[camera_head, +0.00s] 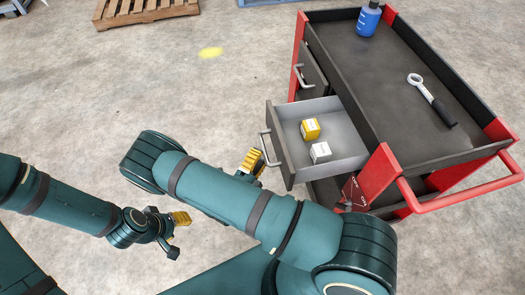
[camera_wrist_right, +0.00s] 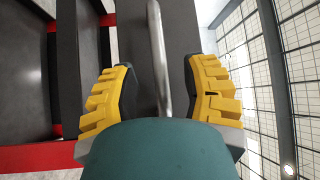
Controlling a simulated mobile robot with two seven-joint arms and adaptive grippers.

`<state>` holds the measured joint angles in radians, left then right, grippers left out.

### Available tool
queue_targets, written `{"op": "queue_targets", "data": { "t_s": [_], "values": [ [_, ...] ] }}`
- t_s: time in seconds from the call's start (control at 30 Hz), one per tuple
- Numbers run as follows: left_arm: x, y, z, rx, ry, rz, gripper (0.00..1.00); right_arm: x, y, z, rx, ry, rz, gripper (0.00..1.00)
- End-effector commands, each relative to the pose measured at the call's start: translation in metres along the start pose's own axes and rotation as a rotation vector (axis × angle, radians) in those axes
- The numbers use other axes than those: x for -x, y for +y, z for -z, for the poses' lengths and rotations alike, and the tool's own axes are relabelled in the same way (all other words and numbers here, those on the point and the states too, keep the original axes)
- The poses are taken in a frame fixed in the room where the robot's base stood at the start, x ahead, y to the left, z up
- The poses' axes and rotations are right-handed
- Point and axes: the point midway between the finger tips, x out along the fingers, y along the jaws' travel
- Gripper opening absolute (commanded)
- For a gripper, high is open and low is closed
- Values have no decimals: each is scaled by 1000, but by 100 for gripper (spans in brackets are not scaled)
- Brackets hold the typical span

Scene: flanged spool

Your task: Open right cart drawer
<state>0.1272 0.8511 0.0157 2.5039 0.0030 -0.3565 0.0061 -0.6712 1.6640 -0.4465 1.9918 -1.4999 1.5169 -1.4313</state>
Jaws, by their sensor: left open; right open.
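The cart (camera_head: 395,75) is red and dark grey, at the right of the head view. The drawer's metal handle (camera_head: 265,150) is on the dark front panel. My right gripper (camera_head: 251,163) is open beside this handle. In the right wrist view the handle bar (camera_wrist_right: 157,50) runs between the spread yellow fingers (camera_wrist_right: 160,95), with gaps on both sides. My left gripper (camera_head: 178,228) is open and empty over the floor at the lower left.
A second drawer with its own handle (camera_head: 299,76) is shut at the cart's far left. A wooden pallet (camera_head: 145,10) is at the back.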

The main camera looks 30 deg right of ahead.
Motion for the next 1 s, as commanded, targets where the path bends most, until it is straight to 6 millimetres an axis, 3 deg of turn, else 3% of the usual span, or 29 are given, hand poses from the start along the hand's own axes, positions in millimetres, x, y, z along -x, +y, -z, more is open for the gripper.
{"op": "queue_targets", "data": {
  "t_s": [0.1, 0.3, 1.0],
  "values": [
    [0, 0, 0, 0, 0, 0, 47, 20, 0, -1, -1, -2, -1, 46],
    [0, 0, 0, 0, 0, 0, 47, 41, 0, -1, -2, -1, 1, 46],
    [0, 0, 0, 0, 0, 0, 47, 44, 0, 0, -1, 0, 0, 46]
  ]
}}
